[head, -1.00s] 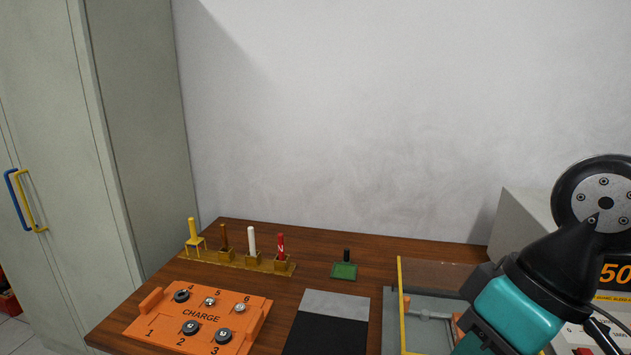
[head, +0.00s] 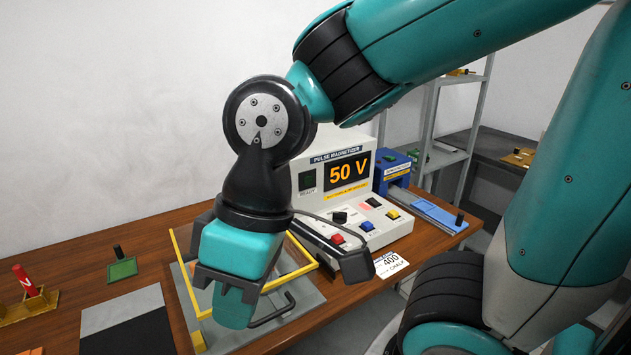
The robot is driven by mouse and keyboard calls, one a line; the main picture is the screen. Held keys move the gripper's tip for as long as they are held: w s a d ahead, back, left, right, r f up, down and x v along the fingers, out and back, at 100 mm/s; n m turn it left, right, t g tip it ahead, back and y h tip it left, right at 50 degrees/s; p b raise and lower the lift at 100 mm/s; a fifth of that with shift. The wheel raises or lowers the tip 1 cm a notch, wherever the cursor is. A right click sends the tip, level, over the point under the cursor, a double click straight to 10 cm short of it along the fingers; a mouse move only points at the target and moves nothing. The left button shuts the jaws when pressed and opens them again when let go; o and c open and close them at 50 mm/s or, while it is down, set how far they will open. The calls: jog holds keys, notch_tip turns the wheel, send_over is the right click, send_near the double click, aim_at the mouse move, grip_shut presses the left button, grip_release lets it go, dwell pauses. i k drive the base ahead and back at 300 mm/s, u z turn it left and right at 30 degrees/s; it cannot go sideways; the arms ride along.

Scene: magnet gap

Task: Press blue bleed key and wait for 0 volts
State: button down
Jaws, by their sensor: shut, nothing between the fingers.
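The pulse magnetizer (head: 322,172) stands on the table in the head view, its display (head: 350,174) reading 50 V in orange. The blue key (head: 367,226) sits on its sloped front panel, between a red key (head: 337,239) and a yellow key (head: 392,214). The blue key's top is in plain view and nothing touches it. My gripper (head: 234,303) points down, left of the panel and in front of it, over the yellow-framed fixture. It is shut and empty; its fingertips are partly hard to make out.
The yellow-framed fixture (head: 179,262) lies under my gripper. A black block on a dark bar (head: 355,264) hangs before the panel. A white card (head: 388,265) marked 400 lies near the table edge. A blue device (head: 393,172) stands right.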

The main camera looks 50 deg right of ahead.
aim_at(367, 226)
jog(key=z, duration=1.3)
